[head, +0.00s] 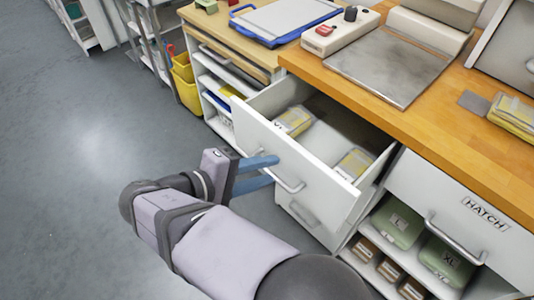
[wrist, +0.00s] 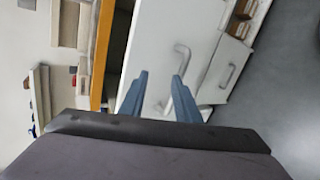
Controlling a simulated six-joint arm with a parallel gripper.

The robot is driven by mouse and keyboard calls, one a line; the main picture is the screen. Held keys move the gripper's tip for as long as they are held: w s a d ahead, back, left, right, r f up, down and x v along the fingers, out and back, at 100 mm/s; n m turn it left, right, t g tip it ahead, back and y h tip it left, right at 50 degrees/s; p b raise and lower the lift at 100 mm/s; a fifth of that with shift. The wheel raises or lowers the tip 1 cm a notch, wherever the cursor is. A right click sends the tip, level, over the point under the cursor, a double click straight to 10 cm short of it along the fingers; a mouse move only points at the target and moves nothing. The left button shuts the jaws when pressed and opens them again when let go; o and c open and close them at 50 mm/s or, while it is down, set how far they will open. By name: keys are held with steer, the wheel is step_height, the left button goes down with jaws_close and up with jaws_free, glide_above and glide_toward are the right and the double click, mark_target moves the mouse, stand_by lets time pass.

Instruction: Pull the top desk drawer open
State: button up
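The top desk drawer (head: 262,138) is white and stands well open, pulled out from under the wooden worktop. Its bar handle (head: 290,186) is on the front panel and also shows in the wrist view (wrist: 183,60). My gripper (head: 274,168) is in front of the drawer, with its two blue fingers apart and nothing seen between them. In the wrist view my gripper (wrist: 160,82) points at the white front, with the handle near the right finger. Whether a finger touches the handle I cannot tell.
Yellow-topped packs (head: 354,163) lie in the drawer. A lower drawer (head: 303,214) below it is shut. The grey floor (head: 80,150) at left is clear.

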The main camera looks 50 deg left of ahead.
mark_target(270, 173)
step_height(270, 173, up, 4)
steer(key=w+a+g+y+p, duration=0.1)
steer(key=w+g+p, duration=0.1)
steer(key=g+p, duration=1.25)
steer(key=shift+w+a+f+m+t+p, duration=0.1)
steer(key=shift+w+f+m+t+p, duration=0.1)
steer(key=shift+f+t+p, duration=0.85)
steer(key=shift+w+a+f+m+t+p, duration=0.15)
steer(key=shift+f+t+p, duration=0.25)
steer(key=shift+f+p, duration=0.7)
steer(key=shift+w+f+m+t+p, duration=0.1)
steer(key=shift+w+f+t+p, duration=0.15)
steer(key=shift+f+t+p, duration=0.85)
steer(key=shift+f+g+b, duration=0.4)
steer(key=shift+f+b, duration=0.05)
steer(key=shift+b, duration=0.1)
steer(key=shift+s, duration=0.1)
jaws_close()
